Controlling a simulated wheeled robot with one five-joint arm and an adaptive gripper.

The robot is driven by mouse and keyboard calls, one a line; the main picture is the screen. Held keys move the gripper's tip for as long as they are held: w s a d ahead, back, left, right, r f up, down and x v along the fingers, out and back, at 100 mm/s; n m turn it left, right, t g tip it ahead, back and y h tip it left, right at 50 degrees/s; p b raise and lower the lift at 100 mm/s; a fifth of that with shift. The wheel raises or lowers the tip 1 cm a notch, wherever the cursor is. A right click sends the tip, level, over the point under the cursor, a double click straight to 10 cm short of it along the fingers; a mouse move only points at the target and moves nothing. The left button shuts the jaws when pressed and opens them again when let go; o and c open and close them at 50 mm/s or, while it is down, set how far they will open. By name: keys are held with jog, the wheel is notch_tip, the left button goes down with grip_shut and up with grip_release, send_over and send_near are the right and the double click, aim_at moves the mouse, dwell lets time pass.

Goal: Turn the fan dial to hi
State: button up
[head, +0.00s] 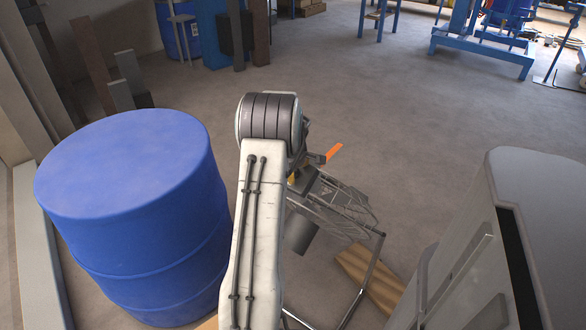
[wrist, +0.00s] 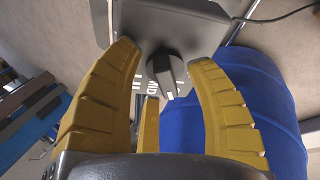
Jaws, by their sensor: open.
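In the wrist view, the dark fan dial (wrist: 166,72) stands out from a grey panel (wrist: 180,35). A pale mark shows at its lower end, just right of the upside-down MID label (wrist: 151,97); the HI label (wrist: 135,90) is further left. My gripper (wrist: 164,56) has its yellow fingers spread on either side of the dial, with visible gaps, and holds nothing. Whether the dial is between the tips in depth is unclear. In the head view, the fan's wire cage (head: 340,195) shows right of my arm, which hides the dial and most of my gripper.
A large blue drum (head: 130,215) stands left of my arm; blue also shows at the right of the wrist view (wrist: 265,105). A grey cabinet (head: 475,265) stands at the right. A wooden pallet (head: 370,275) lies below the fan. The floor behind the fan is clear.

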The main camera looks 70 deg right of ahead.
jog(key=shift+c, duration=0.2)
grip_shut()
jog(key=shift+f, duration=0.1)
jog(key=m+b, duration=0.1)
jog(key=b, duration=0.1)
jog(key=shift+f+m+b, duration=0.2)
jog(key=shift+m+b, duration=0.1)
jog(key=shift+b, duration=0.05)
jog(key=m+b, duration=0.1)
jog(key=m+h+b, duration=0.1)
jog(key=shift+s+a+r+m, duration=0.15)
jog(key=shift+s+r+m, duration=0.05)
jog(key=shift+m, duration=0.2)
